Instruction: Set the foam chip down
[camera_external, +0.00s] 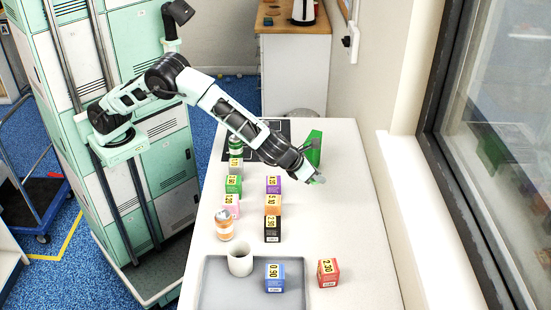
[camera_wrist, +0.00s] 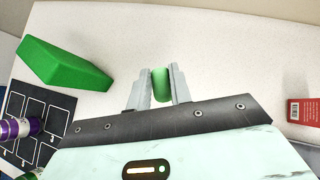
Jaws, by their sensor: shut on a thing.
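My gripper (camera_external: 317,180) is over the right side of the white table, past the rows of boxes. In the wrist view my gripper (camera_wrist: 158,88) is shut on a small rounded green foam chip (camera_wrist: 160,85), held between the two fingertips. The chip's lower part is hidden by the fingers. In the external view the chip is too small to make out clearly. White tabletop (camera_wrist: 215,55) lies around and beyond the fingertips; I cannot tell exactly how high the chip is above it.
A green wedge-like block (camera_wrist: 62,65) stands left of the fingers in the wrist view, also behind my gripper in the external view (camera_external: 314,148). Several price-marked boxes, a white cup (camera_external: 240,259) and a grey tray (camera_external: 225,293) are nearer the camera. A red box (camera_external: 328,272) stands right of the tray.

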